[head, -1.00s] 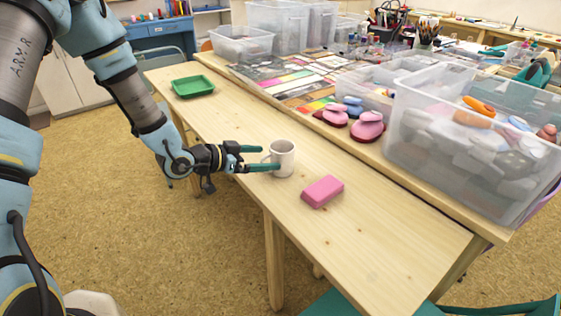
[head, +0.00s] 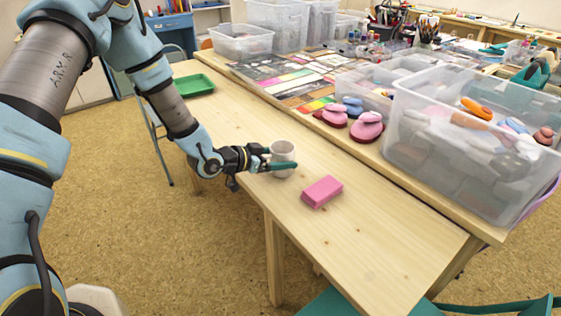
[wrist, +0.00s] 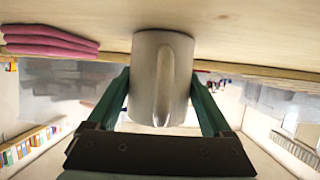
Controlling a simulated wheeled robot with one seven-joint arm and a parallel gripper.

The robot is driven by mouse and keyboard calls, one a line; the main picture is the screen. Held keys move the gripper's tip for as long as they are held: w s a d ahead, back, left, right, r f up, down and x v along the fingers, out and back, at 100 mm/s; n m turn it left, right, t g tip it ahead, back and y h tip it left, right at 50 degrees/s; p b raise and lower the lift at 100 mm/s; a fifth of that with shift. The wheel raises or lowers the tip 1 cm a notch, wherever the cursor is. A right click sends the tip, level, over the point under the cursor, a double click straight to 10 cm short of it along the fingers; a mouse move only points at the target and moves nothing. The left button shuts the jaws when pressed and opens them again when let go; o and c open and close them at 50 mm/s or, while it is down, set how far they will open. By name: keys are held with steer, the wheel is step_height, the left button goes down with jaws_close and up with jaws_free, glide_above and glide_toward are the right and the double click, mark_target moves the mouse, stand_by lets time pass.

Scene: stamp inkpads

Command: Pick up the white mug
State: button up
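The white mug (head: 282,152) stands upright on the wooden table. My gripper (head: 279,160) is level with it, coming from the left, with one teal finger along each side of the mug. In the wrist view, the mug (wrist: 150,80) sits between my gripper's fingers (wrist: 160,85), its handle facing the camera. The fingers are spread about the mug's width; the left and right tips look very close to its sides, and contact is hard to make out. I see no sign of the mug being lifted.
A pink block (head: 322,191) lies on the table just right of the mug. A green tray (head: 193,85) is at the far left end. Pink stampers (head: 366,127) and a clear bin (head: 450,160) stand on the raised shelf behind. The table's front right is clear.

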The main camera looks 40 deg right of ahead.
steer(key=c, duration=1.1)
steer(key=shift+c, duration=0.2)
steer(key=shift+r, duration=0.1)
